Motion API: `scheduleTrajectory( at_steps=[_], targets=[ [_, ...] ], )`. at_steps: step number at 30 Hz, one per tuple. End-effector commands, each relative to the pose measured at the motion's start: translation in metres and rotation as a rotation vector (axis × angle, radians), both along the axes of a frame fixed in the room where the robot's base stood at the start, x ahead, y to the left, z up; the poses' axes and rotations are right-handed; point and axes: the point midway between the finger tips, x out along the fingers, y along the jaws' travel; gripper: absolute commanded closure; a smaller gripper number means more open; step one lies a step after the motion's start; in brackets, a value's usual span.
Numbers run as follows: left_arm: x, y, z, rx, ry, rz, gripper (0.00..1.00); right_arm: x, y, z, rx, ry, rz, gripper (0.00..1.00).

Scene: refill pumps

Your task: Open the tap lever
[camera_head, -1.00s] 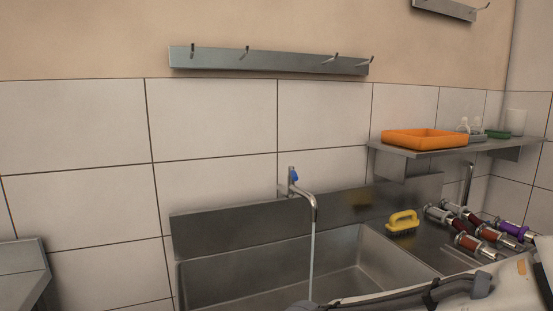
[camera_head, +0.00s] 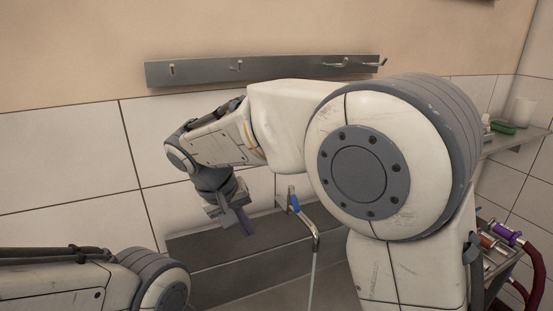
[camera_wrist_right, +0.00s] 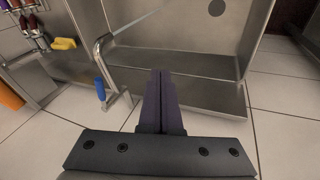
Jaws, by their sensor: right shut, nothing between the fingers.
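The tap (camera_head: 314,236) stands at the back of the sink, with a blue lever (camera_head: 294,200) on its upright. A thin stream of water (camera_head: 313,272) runs from the spout. My right gripper (camera_head: 247,230) is shut and empty, pointing down to the left of the tap, apart from the lever. In the right wrist view the shut fingers (camera_wrist_right: 158,75) lie to the right of the blue lever (camera_wrist_right: 100,89) and the tap (camera_wrist_right: 103,45), with a clear gap. My left arm shows at the lower left; its gripper is out of view.
The steel sink (camera_head: 205,285) is partly hidden by my right arm. A hook rail (camera_head: 255,69) is on the wall above. Pumps (camera_head: 507,233) stand at the right. A yellow brush (camera_wrist_right: 63,43) lies beside the sink in the right wrist view.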

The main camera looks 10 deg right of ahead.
Motion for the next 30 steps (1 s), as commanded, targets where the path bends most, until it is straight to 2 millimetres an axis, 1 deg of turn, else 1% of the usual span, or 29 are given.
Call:
scheduleTrajectory(
  at_steps=[1,3,6,10,13,17,28,30],
  targets=[
    [0.0,0.0,0.031,0.0,0.0,0.0,0.5,0.021,-0.003,0.034,-0.025,-0.036,-0.056,1.0],
    [0.0,0.0,0.046,0.001,0.001,0.001,0.5,0.042,-0.007,0.055,-0.054,-0.086,-0.121,1.0],
    [0.0,0.0,0.059,0.001,0.001,0.001,0.5,0.063,-0.013,0.074,-0.083,-0.141,-0.19,1.0],
    [0.0,0.0,0.065,0.001,0.001,0.001,0.5,0.076,-0.018,0.084,-0.1,-0.179,-0.239,1.0],
    [0.0,0.0,0.067,0.001,0.001,0.001,0.5,0.081,-0.022,0.079,-0.105,-0.187,-0.249,1.0],
    [0.0,0.0,0.072,0.001,0.001,0.001,0.5,0.085,-0.032,0.064,-0.106,-0.184,-0.25,1.0],
    [0.0,0.0,0.098,0.001,0.001,0.001,0.5,0.107,-0.069,0.0,-0.105,-0.181,-0.247,1.0],
    [0.0,0.0,0.106,0.001,0.001,-0.001,0.5,0.105,-0.081,0.002,-0.103,-0.185,-0.25,1.0]
  ],
)
